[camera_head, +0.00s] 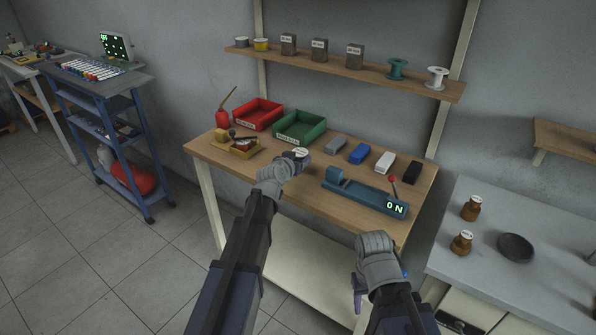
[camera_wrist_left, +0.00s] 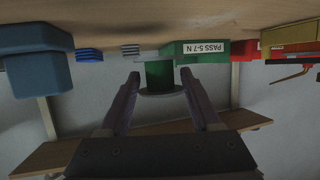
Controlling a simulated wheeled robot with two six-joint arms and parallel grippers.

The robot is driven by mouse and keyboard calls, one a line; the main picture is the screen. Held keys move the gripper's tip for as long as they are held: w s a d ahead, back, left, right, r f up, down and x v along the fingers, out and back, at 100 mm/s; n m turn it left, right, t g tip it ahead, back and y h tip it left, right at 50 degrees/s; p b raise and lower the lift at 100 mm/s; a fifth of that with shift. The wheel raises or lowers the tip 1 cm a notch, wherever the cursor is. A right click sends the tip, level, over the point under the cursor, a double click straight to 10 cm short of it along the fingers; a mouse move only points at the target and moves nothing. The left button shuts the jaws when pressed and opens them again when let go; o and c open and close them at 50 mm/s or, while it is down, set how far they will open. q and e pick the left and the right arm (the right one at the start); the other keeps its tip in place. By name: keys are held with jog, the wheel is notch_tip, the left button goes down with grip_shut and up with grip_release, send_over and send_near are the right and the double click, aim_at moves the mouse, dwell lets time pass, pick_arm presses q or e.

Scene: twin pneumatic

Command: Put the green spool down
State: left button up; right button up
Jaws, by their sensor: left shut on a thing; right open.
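My left gripper (camera_head: 300,157) is over the middle of the wooden bench, just in front of the green tray. In the left wrist view, which is upside down, its fingers are shut on a green spool (camera_wrist_left: 159,75) with a grey flange. In the head view a small pale round top shows at the fingertips; the rest of the spool is hidden. I cannot tell whether the spool touches the bench. My right gripper (camera_head: 380,275) is open and empty, low in front of the bench's right end.
The green tray (camera_head: 300,127) and red tray (camera_head: 259,114) stand at the back. A blue tester (camera_head: 362,196) reading "ON" is at the front right; several small blocks lie behind it. A teal spool (camera_head: 397,70) and white spool (camera_head: 437,78) stand on the shelf (camera_head: 375,73).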

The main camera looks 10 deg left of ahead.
pick_arm(q)
notch_tip(320, 180, down, 4)
jog(key=b, duration=0.3)
jog(key=shift+r, duration=0.25)
jog(key=o, duration=1)
jog(key=shift+f+b, duration=0.2)
jog(key=shift+b, duration=0.1)
jog(key=o, duration=0.5)
jog(key=shift+r, duration=0.1)
jog(key=shift+r+p, duration=0.2)
jog(key=shift+p, duration=0.1)
jog(key=p+v, duration=0.4)
jog(key=v, duration=0.8)
